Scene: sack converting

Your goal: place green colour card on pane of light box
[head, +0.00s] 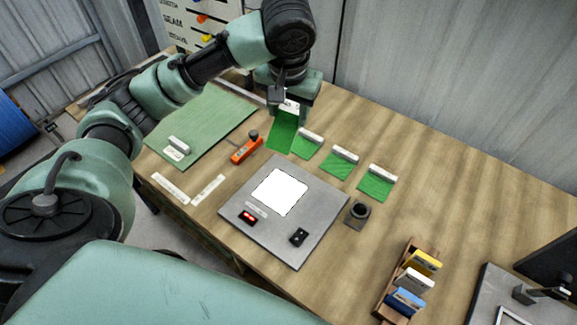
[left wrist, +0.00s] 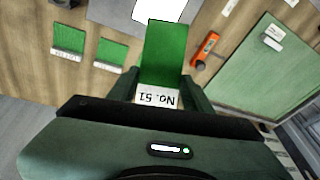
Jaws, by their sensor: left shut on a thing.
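My left gripper (head: 289,107) is shut on a green colour card (head: 283,132) by its white label end. In the left wrist view the card (left wrist: 165,52) points away from the fingers (left wrist: 157,92), its label reading "No. 51". I cannot tell whether the card touches the table. The grey light box (head: 315,222) lies nearer me, with a bright white pane (head: 281,192) that is bare. Its pane shows partly at the top of the left wrist view (left wrist: 158,8). The held card is beyond the pane, apart from it. My right gripper is not in view.
More green cards (head: 307,144), (head: 340,162), (head: 376,185) lie in a row to the right. An orange tool (head: 246,148) and a green mat (head: 205,125) are to the left. A dark round piece (head: 358,212) stands by the box's right edge. A wooden rack (head: 393,285) holds coloured blocks.

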